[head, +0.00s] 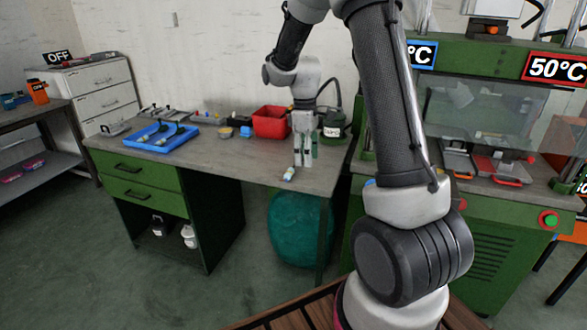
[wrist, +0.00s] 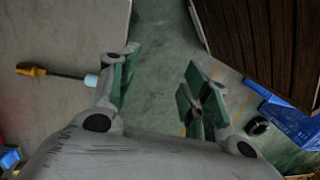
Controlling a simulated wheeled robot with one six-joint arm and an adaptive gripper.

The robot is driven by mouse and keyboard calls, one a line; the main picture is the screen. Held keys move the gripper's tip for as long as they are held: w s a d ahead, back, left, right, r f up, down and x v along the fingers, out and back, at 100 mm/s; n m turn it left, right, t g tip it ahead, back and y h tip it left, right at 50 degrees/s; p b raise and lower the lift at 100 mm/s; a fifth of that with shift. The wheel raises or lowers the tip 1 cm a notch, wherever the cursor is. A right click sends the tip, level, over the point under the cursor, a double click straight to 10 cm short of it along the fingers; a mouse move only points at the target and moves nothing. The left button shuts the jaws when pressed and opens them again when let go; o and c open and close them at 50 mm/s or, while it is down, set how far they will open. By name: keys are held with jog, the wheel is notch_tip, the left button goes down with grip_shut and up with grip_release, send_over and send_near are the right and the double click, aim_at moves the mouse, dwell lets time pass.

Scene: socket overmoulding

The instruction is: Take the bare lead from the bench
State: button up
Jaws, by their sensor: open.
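My gripper (head: 303,163) points down at the front right of the grey bench (head: 255,163). In the wrist view my gripper (wrist: 160,78) is open, with green-padded fingers apart and nothing between them. A thin dark piece (wrist: 65,75) with a yellow-orange end and a pale blue-white end lies beside the left finger, outside the gap. It looks like the bare lead, but I cannot be sure. The pale end is close to the finger; whether they touch is unclear. A small pale piece (head: 289,174) by the fingers in the head view seems to be the same thing.
A blue tray (head: 190,143) with dark items is at the bench's left. A red bin (head: 268,128) and a dark green container (head: 336,131) stand behind my gripper. The bench's front middle is clear. A green machine (head: 458,225) stands close at the right.

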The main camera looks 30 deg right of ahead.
aim_at(291, 169)
jog(key=w+f+n, duration=0.4)
jog(key=w, duration=0.1)
jog(key=w+f+n, duration=0.2)
jog(key=w+n, duration=0.1)
jog(key=shift+w+d, duration=0.1)
jog(key=shift+d, duration=0.25)
jog(key=w+n, duration=0.2)
jog(key=w+n+t, duration=0.1)
jog(key=n, duration=0.2)
jog(key=w+r+n, duration=0.1)
jog(key=w+n, duration=0.1)
jog(key=n, duration=0.1)
jog(key=shift+w+d+t, duration=0.15)
jog(key=shift+w+t, duration=0.15)
jog(key=shift+w, duration=0.05)
jog(key=n, duration=0.3)
jog(key=shift+w+r, duration=0.1)
jog(key=shift+f, duration=0.25)
jog(key=f, duration=0.7)
jog(key=shift+d+f, duration=0.2)
grip_shut()
